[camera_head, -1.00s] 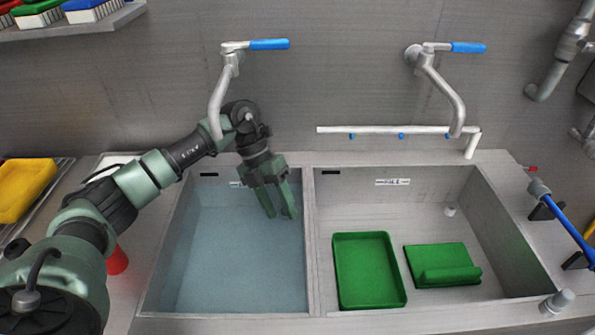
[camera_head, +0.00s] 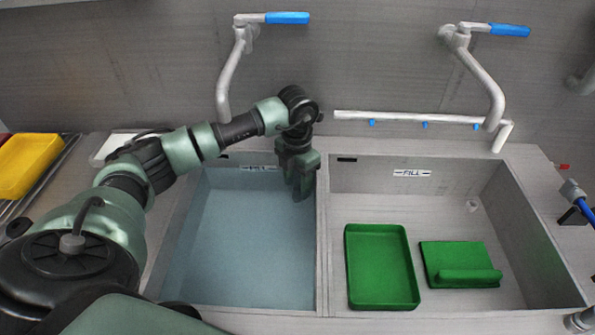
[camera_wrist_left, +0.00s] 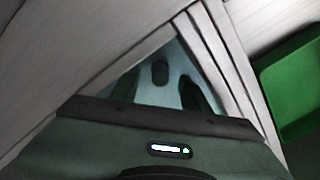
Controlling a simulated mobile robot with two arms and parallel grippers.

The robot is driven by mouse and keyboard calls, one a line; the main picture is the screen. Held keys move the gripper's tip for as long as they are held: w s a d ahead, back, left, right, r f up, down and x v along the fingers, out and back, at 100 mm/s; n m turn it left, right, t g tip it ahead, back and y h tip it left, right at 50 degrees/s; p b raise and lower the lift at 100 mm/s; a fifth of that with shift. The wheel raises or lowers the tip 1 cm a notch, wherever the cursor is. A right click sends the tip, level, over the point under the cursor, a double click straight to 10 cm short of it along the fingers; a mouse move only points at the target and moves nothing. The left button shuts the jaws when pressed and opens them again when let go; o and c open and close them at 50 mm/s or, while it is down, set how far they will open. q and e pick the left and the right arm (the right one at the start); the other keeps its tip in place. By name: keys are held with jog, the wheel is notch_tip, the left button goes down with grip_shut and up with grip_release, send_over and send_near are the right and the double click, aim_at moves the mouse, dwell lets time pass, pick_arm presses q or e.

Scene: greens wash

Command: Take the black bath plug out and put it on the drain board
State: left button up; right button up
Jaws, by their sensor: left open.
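My left gripper (camera_head: 302,192) reaches down into the back right corner of the water-filled left basin (camera_head: 250,240). In the left wrist view its two dark fingers (camera_wrist_left: 162,92) are apart, with nothing held. Between and beyond them shows a small dark rounded thing (camera_wrist_left: 160,72), which looks like the black bath plug; whether the fingers touch it I cannot tell. In the head view the plug is hidden behind the gripper. I cannot clearly make out which surface is the drain board. My right gripper is not in view.
The right basin holds a green tray (camera_head: 382,266) and a green block-like item (camera_head: 460,264). Two taps with blue levers (camera_head: 287,18) (camera_head: 510,30) stand behind the basins. A divider (camera_head: 322,240) runs beside my gripper. A yellow tray (camera_head: 28,163) lies at far left.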

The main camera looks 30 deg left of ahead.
aim_at(297, 187)
pick_arm(q)
jog(key=shift+f, duration=0.35)
jog(key=c, duration=0.8)
grip_shut()
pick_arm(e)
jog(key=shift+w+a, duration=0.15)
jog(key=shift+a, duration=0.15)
pick_arm(q)
jog(key=shift+r, duration=0.25)
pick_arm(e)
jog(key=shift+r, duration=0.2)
